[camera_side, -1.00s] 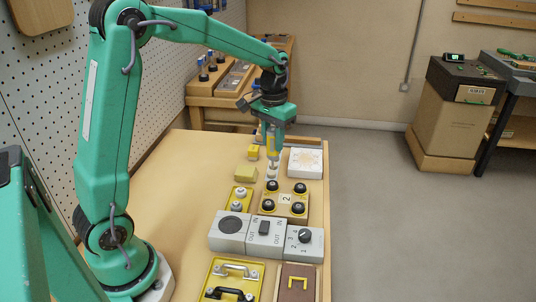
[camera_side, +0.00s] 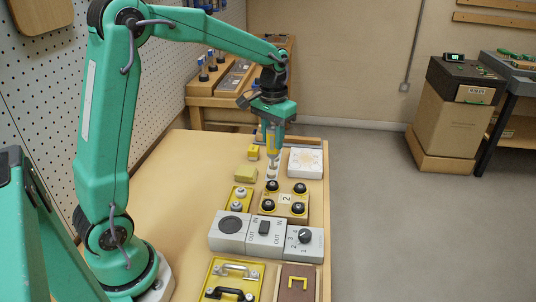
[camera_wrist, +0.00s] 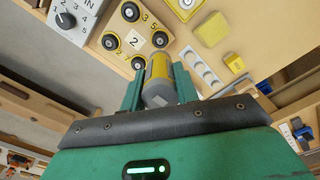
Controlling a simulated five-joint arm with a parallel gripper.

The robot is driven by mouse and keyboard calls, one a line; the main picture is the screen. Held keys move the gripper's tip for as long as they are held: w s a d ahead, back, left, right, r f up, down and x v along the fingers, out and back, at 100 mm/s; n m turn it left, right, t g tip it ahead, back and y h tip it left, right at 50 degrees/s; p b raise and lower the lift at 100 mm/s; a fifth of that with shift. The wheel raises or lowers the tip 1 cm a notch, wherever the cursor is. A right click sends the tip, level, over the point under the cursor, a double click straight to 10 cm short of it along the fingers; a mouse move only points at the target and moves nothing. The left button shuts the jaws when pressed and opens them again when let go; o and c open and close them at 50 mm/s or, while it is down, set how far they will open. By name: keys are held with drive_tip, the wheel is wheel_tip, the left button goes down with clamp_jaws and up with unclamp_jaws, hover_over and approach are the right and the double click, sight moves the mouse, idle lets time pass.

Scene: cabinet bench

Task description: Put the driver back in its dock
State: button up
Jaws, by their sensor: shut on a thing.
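My gripper (camera_side: 273,142) is shut on the driver, a yellow and grey cylinder that shows between the fingers in the wrist view (camera_wrist: 158,78). In the side view, the driver's yellow part is partly hidden by the fingers, and a pale grey lower end (camera_side: 271,163) hangs below them. A narrow grey strip with several round pale spots (camera_wrist: 200,68) lies just beyond the driver in the wrist view. It may be the dock, but I cannot tell for sure. In the side view the strip is mostly hidden under the gripper. I cannot tell whether the driver touches it.
A board with black knobs (camera_side: 285,197) stands just in front of the gripper. A white patterned box (camera_side: 305,162) is to the right. The bench's left side is clear.

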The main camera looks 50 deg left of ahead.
drive_tip(key=shift+s+d+r, duration=0.15)
drive_tip(key=shift+s+d, duration=0.1)
drive_tip(key=shift+s, duration=0.2)
drive_tip(key=s+d, duration=0.3)
drive_tip(key=s, duration=0.5)
drive_tip(key=s+d+f, duration=0.1)
drive_tip(key=s+d, duration=0.2)
drive_tip(key=s, duration=0.6)
drive_tip(key=shift+f, duration=0.2)
drive_tip(key=shift+f, duration=2.6)
drive_tip(key=shift+f, duration=2.05)
idle(1.0)
